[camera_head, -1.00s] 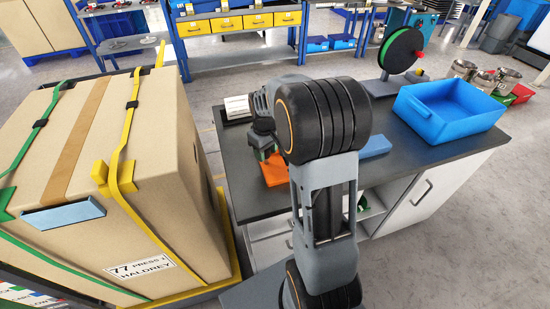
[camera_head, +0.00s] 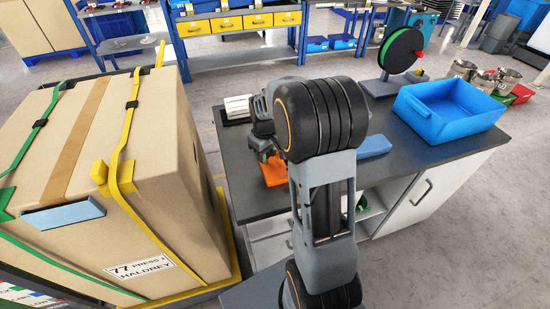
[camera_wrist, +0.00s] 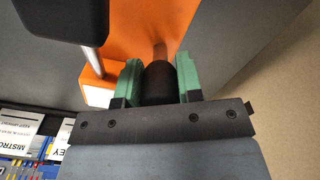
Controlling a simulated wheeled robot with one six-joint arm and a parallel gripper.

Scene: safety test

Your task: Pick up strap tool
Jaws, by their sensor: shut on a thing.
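My gripper (camera_wrist: 158,78) has its two green fingers closed on both sides of a dark, rounded part, which I take to be the strap tool (camera_wrist: 159,84). A brownish piece shows just beyond it.
A large strapped carton (camera_head: 165,160) stands close left of the workbench (camera_head: 240,180). A blue bin (camera_head: 450,105) and a green reel (camera_head: 402,50) stand on the bench's right side.

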